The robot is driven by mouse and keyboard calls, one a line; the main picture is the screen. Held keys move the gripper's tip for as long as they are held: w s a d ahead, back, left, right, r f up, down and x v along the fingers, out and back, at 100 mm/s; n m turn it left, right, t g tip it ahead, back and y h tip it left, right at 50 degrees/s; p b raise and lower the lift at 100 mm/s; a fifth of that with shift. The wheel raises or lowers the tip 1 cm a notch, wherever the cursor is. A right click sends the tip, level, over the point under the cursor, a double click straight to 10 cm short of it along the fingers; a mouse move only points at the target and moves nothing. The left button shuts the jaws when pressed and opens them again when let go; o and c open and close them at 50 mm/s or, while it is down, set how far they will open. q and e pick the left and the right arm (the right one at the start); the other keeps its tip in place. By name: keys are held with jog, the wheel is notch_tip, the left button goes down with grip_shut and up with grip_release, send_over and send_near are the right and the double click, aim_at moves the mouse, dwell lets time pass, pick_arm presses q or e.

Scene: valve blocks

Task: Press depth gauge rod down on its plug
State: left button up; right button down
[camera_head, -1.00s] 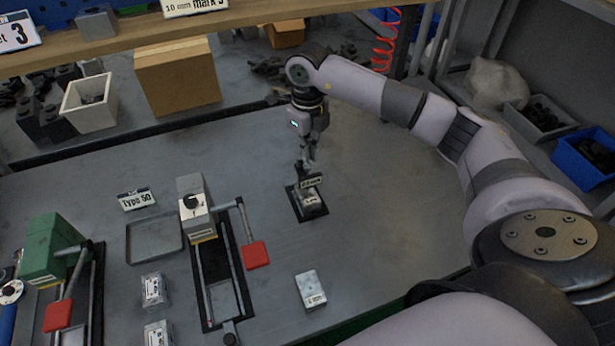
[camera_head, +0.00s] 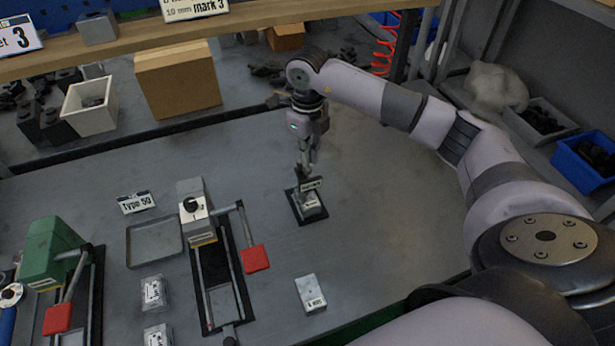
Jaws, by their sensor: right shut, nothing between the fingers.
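My right gripper (camera_head: 304,171) is shut and points down, its fingertips right above or behind a small labelled sign on a grey block (camera_head: 309,206). The block sits on a black base plate (camera_head: 294,208) in the middle of the bench. This seems to be the depth gauge, but its rod and plug are too small and hidden by the sign and fingers to make out. I cannot tell whether the fingers touch it. My left gripper is not in view.
A fixture with a red-handled lever (camera_head: 254,259) and a green fixture (camera_head: 50,250) stand at the left. A labelled grey block (camera_head: 310,293) lies in front. An empty tray (camera_head: 154,243) lies near the "Type 50" sign (camera_head: 136,202). The bench right of the gauge is clear.

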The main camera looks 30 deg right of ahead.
aim_at(308, 168)
jog(key=shift+f+b, duration=1.3)
jog(key=shift+f, duration=0.4)
dwell(1.6)
jog(key=shift+r+p, duration=1)
jog(key=shift+r, duration=0.7)
